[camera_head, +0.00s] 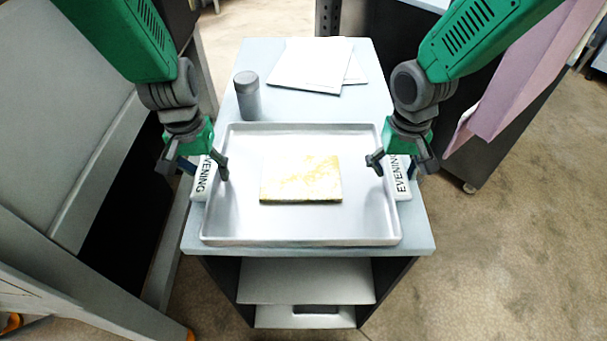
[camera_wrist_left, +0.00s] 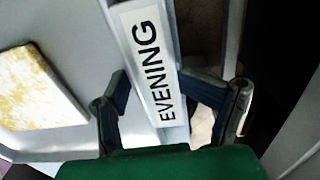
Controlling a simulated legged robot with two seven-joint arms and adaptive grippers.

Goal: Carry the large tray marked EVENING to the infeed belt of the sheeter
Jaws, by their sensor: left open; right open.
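The large metal tray (camera_head: 300,226) lies on a small table, with EVENING labels on its left and right side handles. A yellowish-white slab (camera_head: 301,180) lies in the tray. My left gripper (camera_head: 206,170) is at the left handle, its open fingers on either side of it. In the left wrist view the EVENING label (camera_wrist_left: 148,62) passes between the open fingers of my left gripper (camera_wrist_left: 158,98). My right gripper (camera_head: 398,166) is open at the right handle, also around it. I cannot tell whether any finger touches the tray.
The table (camera_head: 418,240) has shelves (camera_head: 306,280) below. Behind the tray stand a grey canister (camera_head: 247,98) and white papers (camera_head: 312,66). A large grey machine (camera_head: 50,130) is close on the left. A pink sheet (camera_head: 525,75) hangs over a dark cabinet (camera_head: 500,140) at right. Open floor (camera_head: 510,270) lies at lower right.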

